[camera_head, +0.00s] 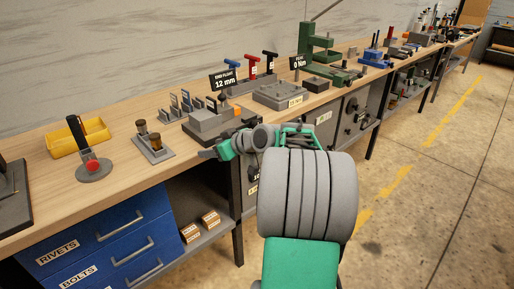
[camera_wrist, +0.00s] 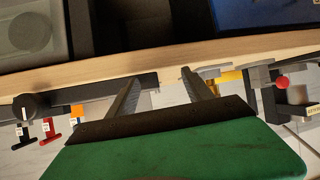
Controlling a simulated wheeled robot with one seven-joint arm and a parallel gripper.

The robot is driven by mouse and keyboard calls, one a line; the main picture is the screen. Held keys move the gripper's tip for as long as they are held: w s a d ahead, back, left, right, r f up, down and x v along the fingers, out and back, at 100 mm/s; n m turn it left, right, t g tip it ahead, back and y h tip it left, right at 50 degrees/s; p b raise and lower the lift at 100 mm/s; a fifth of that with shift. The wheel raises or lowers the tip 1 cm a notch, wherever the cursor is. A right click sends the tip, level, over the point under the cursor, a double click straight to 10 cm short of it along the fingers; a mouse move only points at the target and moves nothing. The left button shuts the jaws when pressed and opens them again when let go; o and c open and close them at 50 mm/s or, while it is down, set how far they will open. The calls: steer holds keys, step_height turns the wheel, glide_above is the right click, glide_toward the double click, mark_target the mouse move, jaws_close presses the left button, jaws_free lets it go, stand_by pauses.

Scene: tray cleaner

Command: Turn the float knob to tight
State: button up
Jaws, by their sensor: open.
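An "END FLOAT 12 mm" sign (camera_head: 224,79) stands on the bench behind a grey stepped block fixture (camera_head: 208,122). I cannot make out a float knob for certain in the head view. In the wrist view, a round black knob (camera_wrist: 28,107) with a pale mark sits at the left on a dark bar; I cannot tell its setting. My gripper (camera_head: 212,153) is at the bench's front edge, close to the grey fixture. In the wrist view my gripper (camera_wrist: 158,76) is open, with nothing between its fingers, and apart from the black knob.
T-handled tools (camera_head: 250,64) stand behind the fixture. A grey plate block (camera_head: 281,95) is to its right. A brass-topped fixture (camera_head: 152,147), a red-knobbed lever (camera_head: 92,165) and a yellow bin (camera_head: 77,137) are to the left. Blue drawers (camera_head: 105,236) are below.

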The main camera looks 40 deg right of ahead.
steer(key=s+d+t+h+b, duration=0.1)
steer(key=s+d+t+b, duration=0.2)
steer(key=d, duration=0.7)
steer(key=s+d+t+h+b, duration=0.1)
steer(key=s+d+t, duration=0.25)
steer(key=d, duration=0.65)
steer(key=w, duration=0.7)
steer(key=shift+a+f+m, duration=0.2)
steer(key=shift+m, duration=0.1)
steer(key=shift+g, duration=0.25)
jaws_close()
